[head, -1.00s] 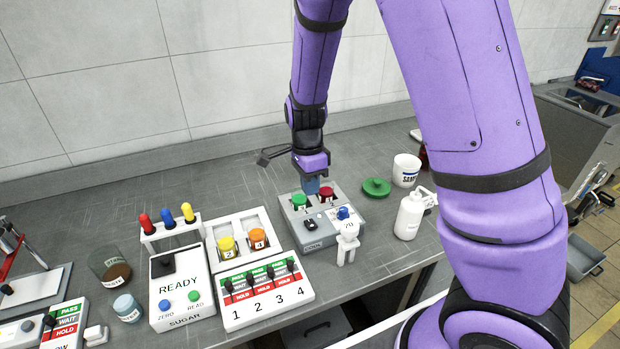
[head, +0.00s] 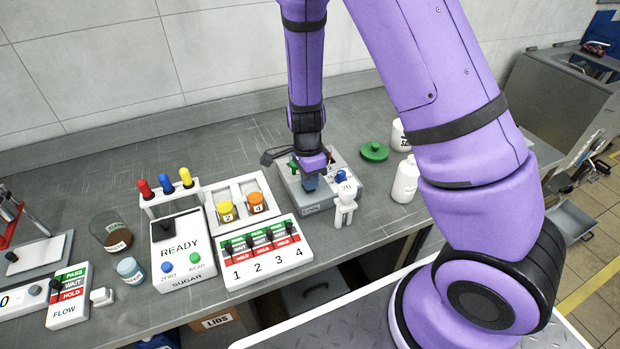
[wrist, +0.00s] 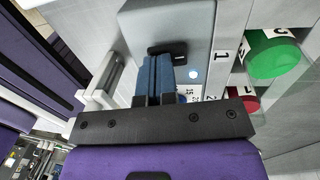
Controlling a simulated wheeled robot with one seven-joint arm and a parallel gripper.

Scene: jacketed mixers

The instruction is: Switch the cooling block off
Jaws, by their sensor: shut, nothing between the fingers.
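My gripper (head: 310,184) is shut and empty, low over the block's front left. In the wrist view its blue fingers (wrist: 155,62) reach the switch's edge; I cannot tell if they touch it. In the head view the gripper hides the switch. A blue knob (head: 341,175) sits at the block's right.
A white stand (head: 344,207) is close in front. The sugar panel (head: 183,250) and numbered panel (head: 265,254) lie left; a white bottle (head: 405,180) stands right.

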